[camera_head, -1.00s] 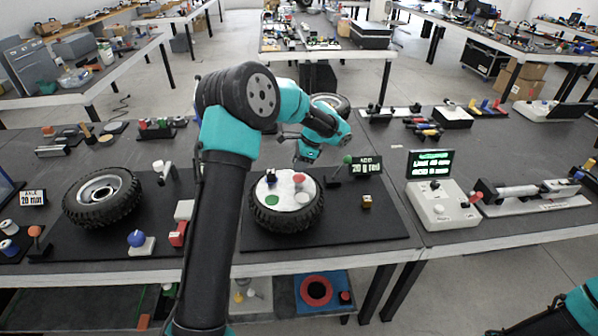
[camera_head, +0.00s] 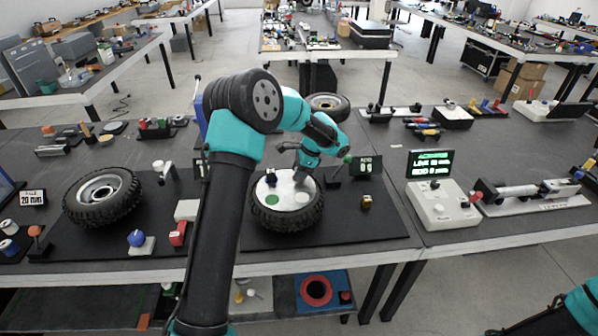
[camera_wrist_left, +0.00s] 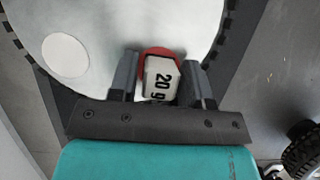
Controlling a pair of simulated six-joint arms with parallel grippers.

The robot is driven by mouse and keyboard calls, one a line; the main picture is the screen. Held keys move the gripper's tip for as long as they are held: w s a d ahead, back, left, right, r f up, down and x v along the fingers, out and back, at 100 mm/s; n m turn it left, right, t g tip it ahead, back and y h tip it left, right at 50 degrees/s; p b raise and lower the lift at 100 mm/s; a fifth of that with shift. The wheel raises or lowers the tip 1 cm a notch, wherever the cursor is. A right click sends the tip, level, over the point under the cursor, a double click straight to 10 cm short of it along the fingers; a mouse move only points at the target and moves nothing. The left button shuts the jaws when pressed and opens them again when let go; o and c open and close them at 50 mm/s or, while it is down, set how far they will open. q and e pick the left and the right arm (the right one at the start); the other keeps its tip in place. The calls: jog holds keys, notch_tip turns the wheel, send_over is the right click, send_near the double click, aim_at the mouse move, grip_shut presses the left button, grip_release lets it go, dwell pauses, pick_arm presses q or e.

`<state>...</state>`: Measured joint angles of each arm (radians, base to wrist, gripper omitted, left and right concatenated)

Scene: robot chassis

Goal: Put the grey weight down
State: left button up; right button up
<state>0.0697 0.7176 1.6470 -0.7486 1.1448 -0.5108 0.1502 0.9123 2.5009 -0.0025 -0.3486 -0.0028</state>
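The grey weight (camera_wrist_left: 161,88), marked "20 g", stands on a red spot (camera_wrist_left: 147,54) on the white disc (camera_wrist_left: 103,22) in the left wrist view. My left gripper (camera_wrist_left: 160,72) has a finger on each side of it, with a narrow strip of red showing between finger and weight, so it looks open around it. In the head view my left gripper (camera_head: 299,178) is low over the wheel's white top (camera_head: 276,188) and hides the red spot and the weight. My right gripper is not in view.
A dark blue object (camera_head: 270,177) stands on the same disc, beside a green spot (camera_head: 272,198). Another tyre (camera_head: 102,198) lies at the left. A control box (camera_head: 440,203) with a screen stands at the right.

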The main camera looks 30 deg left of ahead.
pick_arm(q)
jog(key=shift+o, duration=1)
jog(key=shift+r, duration=0.1)
jog(key=v, duration=1.2)
